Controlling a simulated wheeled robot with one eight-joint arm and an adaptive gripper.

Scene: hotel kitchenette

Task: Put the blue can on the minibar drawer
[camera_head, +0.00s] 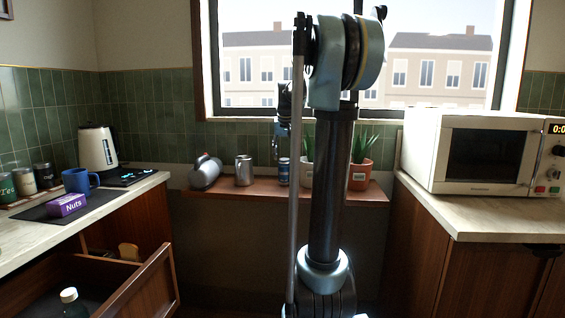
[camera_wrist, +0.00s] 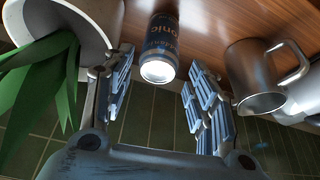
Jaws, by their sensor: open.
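The blue can (camera_head: 284,172) stands upright on the wooden shelf below the window, left of the potted plants. In the wrist view the blue can (camera_wrist: 161,50) shows lettering and a bright silver end, just beyond and between my fingertips. My gripper (camera_wrist: 160,82) is open, with one finger on each side of the can's line and nothing held. In the head view my gripper (camera_head: 281,128) hangs above the can, partly hidden by my arm. The open minibar drawer (camera_head: 142,286) is at the lower left, with a bottle (camera_head: 72,302) and a tan item (camera_head: 129,252) inside.
A metal mug (camera_head: 244,170) and a silver kettle-like pot (camera_head: 205,171) stand left of the can on the shelf (camera_head: 225,192). White (camera_head: 306,172) and terracotta (camera_head: 358,174) plant pots stand to its right. A nuts box (camera_head: 67,204) and blue mug (camera_head: 80,181) sit on the left counter.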

